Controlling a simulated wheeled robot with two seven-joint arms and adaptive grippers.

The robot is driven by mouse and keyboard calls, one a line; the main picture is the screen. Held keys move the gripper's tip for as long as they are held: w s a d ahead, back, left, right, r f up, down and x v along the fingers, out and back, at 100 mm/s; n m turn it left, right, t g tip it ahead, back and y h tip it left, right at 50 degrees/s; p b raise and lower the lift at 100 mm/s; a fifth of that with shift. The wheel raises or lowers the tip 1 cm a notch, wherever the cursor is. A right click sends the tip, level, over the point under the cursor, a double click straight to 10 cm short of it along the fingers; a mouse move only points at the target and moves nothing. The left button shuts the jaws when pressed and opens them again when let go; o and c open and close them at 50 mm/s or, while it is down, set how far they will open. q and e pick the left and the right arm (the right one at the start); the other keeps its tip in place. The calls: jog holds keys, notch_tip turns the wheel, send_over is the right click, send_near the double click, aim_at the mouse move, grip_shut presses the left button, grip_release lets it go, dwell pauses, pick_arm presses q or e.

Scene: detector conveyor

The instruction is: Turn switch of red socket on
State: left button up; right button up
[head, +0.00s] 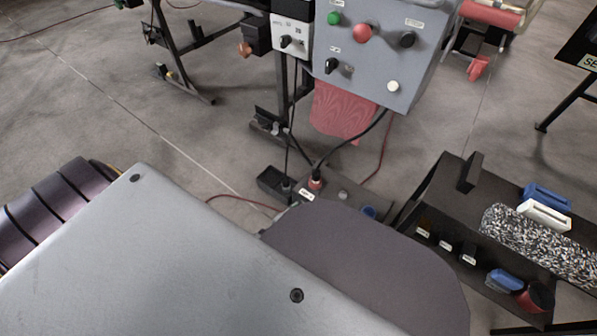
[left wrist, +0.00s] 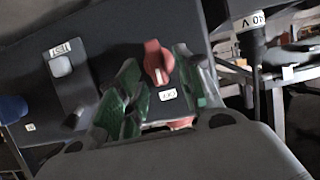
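A red rotary switch (left wrist: 157,62) with a white mark sits on a dark socket box in the left wrist view. A small white label (left wrist: 168,94), apparently reading OFF upside down, lies just below it. My left gripper (left wrist: 156,80) is open, its green-padded fingers on either side of the switch and label; I cannot tell whether they touch the switch. Part of a red piece (left wrist: 180,122), perhaps the red socket, shows beneath. In the head view, the box (head: 335,203) stands on the floor with a red socket (head: 315,182). My arm hides the left fingers there. My right gripper is not in view.
Cables run close by.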

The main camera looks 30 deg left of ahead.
pick_arm(q)
jog(key=shift+w+f, duration=0.1)
jog(key=shift+w, duration=0.2)
jog(key=shift+c, duration=0.3)
grip_shut()
